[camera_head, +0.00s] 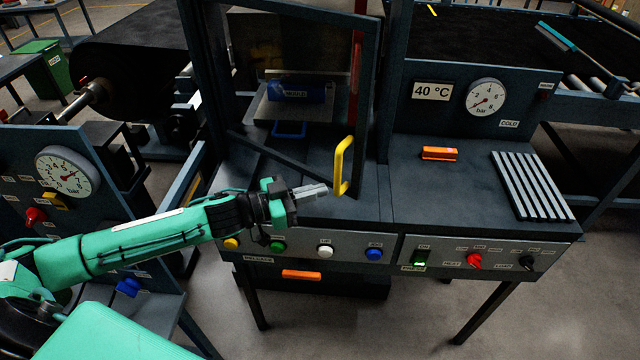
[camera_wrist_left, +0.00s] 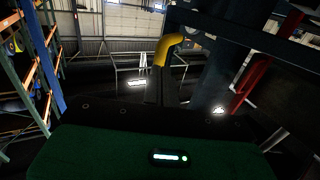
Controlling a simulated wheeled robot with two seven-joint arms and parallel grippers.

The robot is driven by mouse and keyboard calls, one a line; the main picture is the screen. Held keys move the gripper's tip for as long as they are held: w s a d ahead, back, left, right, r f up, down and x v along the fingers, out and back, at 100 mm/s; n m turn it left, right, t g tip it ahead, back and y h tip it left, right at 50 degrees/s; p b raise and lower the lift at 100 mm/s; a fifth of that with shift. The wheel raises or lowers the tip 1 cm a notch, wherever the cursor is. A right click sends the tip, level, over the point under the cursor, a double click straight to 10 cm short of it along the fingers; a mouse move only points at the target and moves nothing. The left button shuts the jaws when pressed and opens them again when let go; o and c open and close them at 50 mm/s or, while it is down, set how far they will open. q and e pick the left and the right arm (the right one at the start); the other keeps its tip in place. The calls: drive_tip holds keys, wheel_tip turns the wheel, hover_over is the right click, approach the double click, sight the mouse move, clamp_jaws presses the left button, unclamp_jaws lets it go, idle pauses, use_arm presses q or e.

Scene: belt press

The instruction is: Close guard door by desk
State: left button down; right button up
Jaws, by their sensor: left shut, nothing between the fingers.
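The guard door (camera_head: 291,166) is a dark frame with a clear pane in the head view. It stands ajar, its lower rail slanting out over the desk from the left post, with its handle side nearest me. A yellow handle (camera_head: 342,166) is on its right edge; it also shows in the left wrist view (camera_wrist_left: 165,50). My left gripper (camera_head: 322,189) is shut and empty, its tips just left of the handle's lower part. I cannot tell whether they touch it. My right gripper is out of view.
Behind the door, a blue roll (camera_head: 297,90) rests on a metal tray. The desk (camera_head: 420,192) carries an orange block (camera_head: 439,153) and a ribbed plate (camera_head: 532,185) at right. Knobs and buttons line its front panel (camera_head: 345,248). A gauge panel (camera_head: 75,195) stands at left.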

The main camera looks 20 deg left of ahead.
use_arm(q)
drive_tip(key=shift+w+d, duration=0.45)
drive_tip(key=shift+d, duration=0.05)
drive_tip(key=shift+w, duration=0.1)
drive_tip(key=w+d+n+t+y+b, duration=0.1)
drive_tip(key=w+d+n+t+y, duration=0.1)
drive_tip(key=w, duration=0.8)
drive_tip(key=w+d+n+t+y+b, duration=0.2)
drive_tip(key=w+n+t+y, duration=0.1)
drive_tip(key=w, duration=0.8)
drive_tip(key=n+y, duration=0.1)
drive_tip(key=y, duration=0.1)
drive_tip(key=shift+w+y, duration=0.2)
drive_tip(key=shift+y, duration=0.1)
drive_tip(key=shift+s+a, duration=0.1)
